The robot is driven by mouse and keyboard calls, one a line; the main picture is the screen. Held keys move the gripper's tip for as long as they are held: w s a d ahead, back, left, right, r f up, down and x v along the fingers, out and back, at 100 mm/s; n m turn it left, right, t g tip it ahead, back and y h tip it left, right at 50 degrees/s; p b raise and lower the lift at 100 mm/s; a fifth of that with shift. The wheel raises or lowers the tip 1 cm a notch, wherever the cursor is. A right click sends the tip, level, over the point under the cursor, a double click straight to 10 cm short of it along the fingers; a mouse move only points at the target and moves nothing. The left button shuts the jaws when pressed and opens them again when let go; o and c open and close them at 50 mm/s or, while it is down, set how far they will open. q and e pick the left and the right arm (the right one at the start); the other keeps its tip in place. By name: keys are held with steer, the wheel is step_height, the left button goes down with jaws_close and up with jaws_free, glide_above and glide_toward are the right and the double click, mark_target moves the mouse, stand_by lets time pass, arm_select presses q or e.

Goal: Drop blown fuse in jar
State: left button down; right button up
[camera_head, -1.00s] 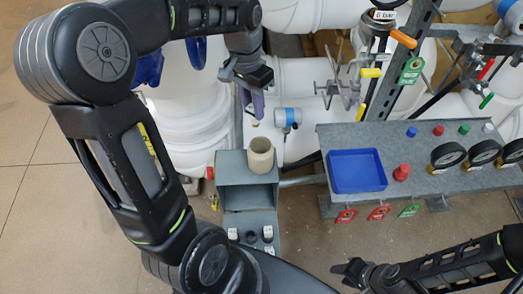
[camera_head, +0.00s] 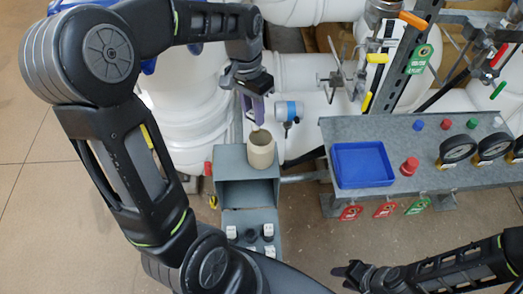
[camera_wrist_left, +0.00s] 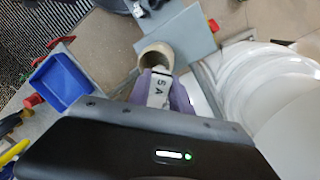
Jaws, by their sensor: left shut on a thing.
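My left gripper (camera_head: 254,106), with purple fingers, is shut on the fuse (camera_wrist_left: 158,92), which is white with "5A" marked on it. The fuse points down, and only its lower tip (camera_head: 254,127) shows below the fingers in the head view. The beige jar (camera_head: 261,156) stands upright and open on the grey box. The fuse tip is just above or at the jar's mouth; I cannot tell whether it is inside. The jar also shows in the left wrist view (camera_wrist_left: 158,53). My right gripper (camera_head: 350,271) is low at the right, away from the jar, its opening unclear.
A grey bench (camera_head: 450,185) at the right carries a blue tray (camera_head: 362,165), a red button (camera_head: 409,166) and several gauges. The grey box (camera_head: 247,192) has small switches in front. White pipes (camera_head: 310,80) and a blue-ended sensor (camera_head: 289,111) lie behind the jar.

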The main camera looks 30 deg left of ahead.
arm_select(q)
steer(key=c, duration=1.1)
jaws_free()
steer(key=r, duration=0.5)
steer(key=a+r, duration=0.1)
steer(key=r, duration=0.1)
steer(key=shift+r, duration=0.4)
steer(key=shift+d, duration=0.1)
